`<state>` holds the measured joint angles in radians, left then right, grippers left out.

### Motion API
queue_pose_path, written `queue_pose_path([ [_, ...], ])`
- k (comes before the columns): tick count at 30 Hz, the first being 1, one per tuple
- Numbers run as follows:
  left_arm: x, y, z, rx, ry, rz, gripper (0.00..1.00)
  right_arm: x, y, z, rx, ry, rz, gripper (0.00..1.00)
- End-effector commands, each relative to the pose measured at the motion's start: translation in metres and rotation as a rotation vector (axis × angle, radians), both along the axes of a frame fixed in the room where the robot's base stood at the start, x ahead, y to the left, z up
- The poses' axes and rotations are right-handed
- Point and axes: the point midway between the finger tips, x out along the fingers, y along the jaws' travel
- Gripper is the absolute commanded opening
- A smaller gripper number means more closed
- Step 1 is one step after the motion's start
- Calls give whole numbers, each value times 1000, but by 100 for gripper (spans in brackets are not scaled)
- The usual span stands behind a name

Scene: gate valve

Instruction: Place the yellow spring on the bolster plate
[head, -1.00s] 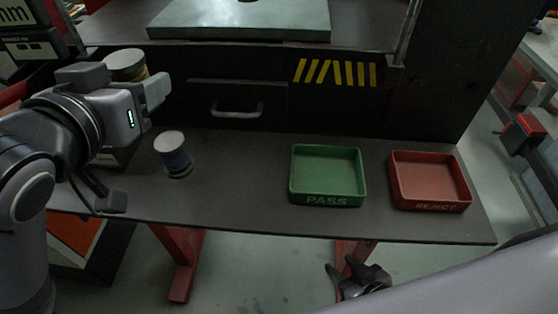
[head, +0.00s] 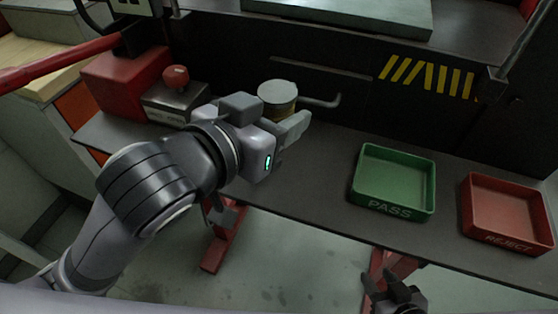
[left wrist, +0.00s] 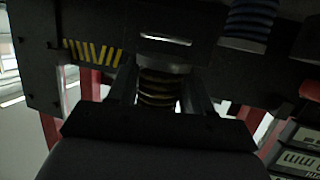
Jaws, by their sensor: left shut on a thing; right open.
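The yellow spring (head: 281,110) has a round grey top cap and stands upright in my left gripper (head: 290,130), which is shut on it. In the left wrist view the spring (left wrist: 157,91) shows between the fingers, its coils dark yellow. The bolster plate (head: 350,12) is the pale grey-green slab at the top of the head view, beyond and above the spring; the top edge cuts it off. My right gripper (head: 395,295) is open and empty at the bottom, below the bench's front edge.
A green PASS tray (head: 394,208) and a red REJECT tray (head: 508,240) sit on the bench at right. A blue spring (left wrist: 248,22) shows in the left wrist view. A block with a red knob (head: 176,76) and a red box (head: 122,85) stand at left.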

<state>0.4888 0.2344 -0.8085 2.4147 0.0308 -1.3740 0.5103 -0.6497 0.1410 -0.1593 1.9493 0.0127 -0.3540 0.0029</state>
Motion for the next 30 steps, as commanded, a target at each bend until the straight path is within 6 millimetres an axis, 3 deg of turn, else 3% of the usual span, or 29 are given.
queue_pose_path([
  [1,0,1,-15,1,2,1,6,0,0,-6,0,0,0,43],
  [3,0,0,-27,1,-1,1,6,0,0,-8,0,0,0,43],
  [10,0,0,-45,-2,-4,1,6,0,0,-12,1,0,-1,43],
  [16,0,0,-77,1,0,2,6,0,0,-19,1,-1,-1,43],
  [30,0,0,-86,-3,-3,0,6,0,0,-21,1,-1,-1,43],
])
